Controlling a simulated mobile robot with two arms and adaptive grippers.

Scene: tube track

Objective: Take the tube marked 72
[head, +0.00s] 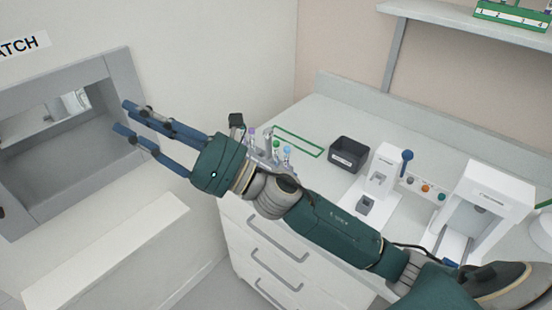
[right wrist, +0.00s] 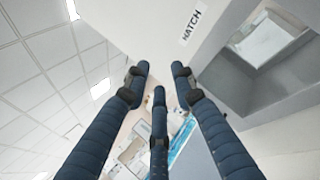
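Several capped tubes stand on the bench behind my right forearm in the head view, among them a purple-capped tube (head: 252,131), a green-capped tube (head: 276,146) and a pale blue-capped tube (head: 287,150). My arm hides their lower parts, and no number can be read, so I cannot tell which is marked 72. My right gripper (head: 122,116) is held up in front of the hatch opening (head: 60,140), left of the tubes and away from them. Its fingers are spread and empty, as the right wrist view (right wrist: 159,75) also shows. My left gripper is not in view.
The bench (head: 325,112) carries a green-outlined rectangle (head: 298,142), a dark bin (head: 348,154), and white devices (head: 384,170) and (head: 485,205) on the right. A shelf (head: 450,20) with a green numbered rack (head: 512,14) hangs above. Drawers are below the bench.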

